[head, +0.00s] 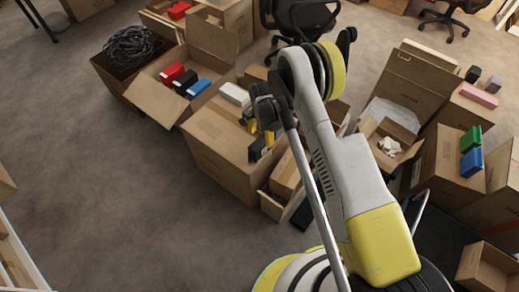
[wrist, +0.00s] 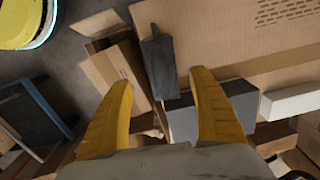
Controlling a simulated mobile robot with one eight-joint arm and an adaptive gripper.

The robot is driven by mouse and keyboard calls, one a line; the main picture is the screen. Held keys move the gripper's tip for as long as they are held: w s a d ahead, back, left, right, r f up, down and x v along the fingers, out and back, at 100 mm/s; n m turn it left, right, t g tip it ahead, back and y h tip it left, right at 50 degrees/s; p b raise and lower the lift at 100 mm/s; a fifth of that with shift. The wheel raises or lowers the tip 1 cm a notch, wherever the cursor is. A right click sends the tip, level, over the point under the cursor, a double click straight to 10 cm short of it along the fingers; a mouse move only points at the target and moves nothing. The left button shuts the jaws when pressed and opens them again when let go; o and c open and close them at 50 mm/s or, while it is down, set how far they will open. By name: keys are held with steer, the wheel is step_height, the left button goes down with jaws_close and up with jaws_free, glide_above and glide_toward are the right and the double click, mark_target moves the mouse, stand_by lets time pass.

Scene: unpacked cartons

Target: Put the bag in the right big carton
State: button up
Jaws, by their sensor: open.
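My gripper (wrist: 160,78) is open, with its yellow fingers apart, above a closed carton top. A dark, narrow-topped object (wrist: 158,65), apparently the bag, stands between and just beyond the fingertips in the wrist view. I cannot tell whether a finger touches it. In the head view my gripper (head: 261,127) is partly hidden by my arm, over the closed carton (head: 215,150); a black item (head: 257,149) shows beside it. A big open carton (head: 405,88) stands at the right; its inside is mostly hidden.
A dark grey box (wrist: 241,99) and a white box (wrist: 295,102) lie near the right finger. An open carton (head: 150,98) with red, black and blue boxes stands at the left. Blue and green boxes (head: 471,150) sit on a right-hand carton. Floor at the left is clear.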

mark_target(260, 142)
step_height(260, 142, down, 5)
steer(key=b, duration=0.3)
steer(key=shift+w+a+f, duration=0.1)
steer(key=shift+a, duration=0.05)
steer(key=c, duration=1.4)
